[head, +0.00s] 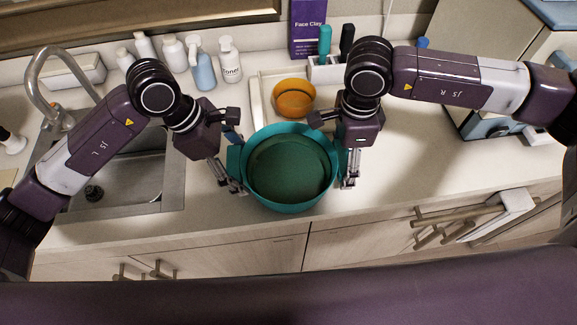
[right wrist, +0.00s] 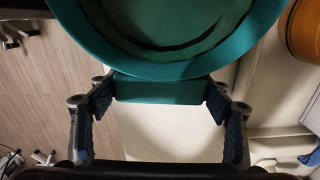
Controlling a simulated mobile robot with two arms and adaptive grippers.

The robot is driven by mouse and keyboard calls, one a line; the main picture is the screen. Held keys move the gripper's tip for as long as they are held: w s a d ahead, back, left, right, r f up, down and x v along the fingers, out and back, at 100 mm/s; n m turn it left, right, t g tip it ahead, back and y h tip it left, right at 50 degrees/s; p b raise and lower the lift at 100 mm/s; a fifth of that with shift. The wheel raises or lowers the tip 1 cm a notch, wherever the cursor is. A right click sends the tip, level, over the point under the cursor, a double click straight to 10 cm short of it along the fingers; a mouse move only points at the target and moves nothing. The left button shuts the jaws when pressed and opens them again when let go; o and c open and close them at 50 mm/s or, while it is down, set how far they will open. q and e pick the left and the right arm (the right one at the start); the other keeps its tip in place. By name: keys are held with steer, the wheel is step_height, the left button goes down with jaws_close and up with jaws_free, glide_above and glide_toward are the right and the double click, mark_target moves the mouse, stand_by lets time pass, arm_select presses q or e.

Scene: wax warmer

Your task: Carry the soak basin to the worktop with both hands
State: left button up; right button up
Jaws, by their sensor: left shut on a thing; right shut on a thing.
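The soak basin (head: 262,200) is a round teal tub with a darker green inside. In the head view it is at the centre, over the front part of the worktop (head: 390,192). My left gripper (head: 236,186) is shut on its left side. My right gripper (head: 348,182) is shut on its right side. The right wrist view shows the right fingers (right wrist: 161,104) on either side of the basin's teal handle tab (right wrist: 160,90), below the basin's rim (right wrist: 150,66). The basin looks about level. I cannot tell whether its bottom touches the worktop.
An orange bowl (head: 294,98) on a pale tray (head: 256,104) stands just behind the basin. The sink (head: 130,180) is to the left. Bottles (head: 202,66) and a purple Face Clay box (head: 308,28) line the back. A blue-grey appliance (head: 487,118) stands right. Worktop right of the basin is clear.

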arm_select(q)
steer(key=shift+d, duration=0.2)
steer(key=c, duration=0.8)
arm_select(e)
steer(key=shift+a, duration=0.1)
steer(key=c, duration=0.7)
arm_select(q)
steer(key=shift+w+d+r, duration=0.1)
steer(key=shift+d+r, duration=0.05)
steer(key=shift+r, duration=0.1)
arm_select(e)
steer(key=shift+w+r, duration=0.1)
steer(key=shift+r, duration=0.05)
steer(key=shift+c, duration=0.2)
arm_select(q)
steer(key=shift+r, duration=0.1)
arm_select(e)
steer(key=shift+r, duration=0.1)
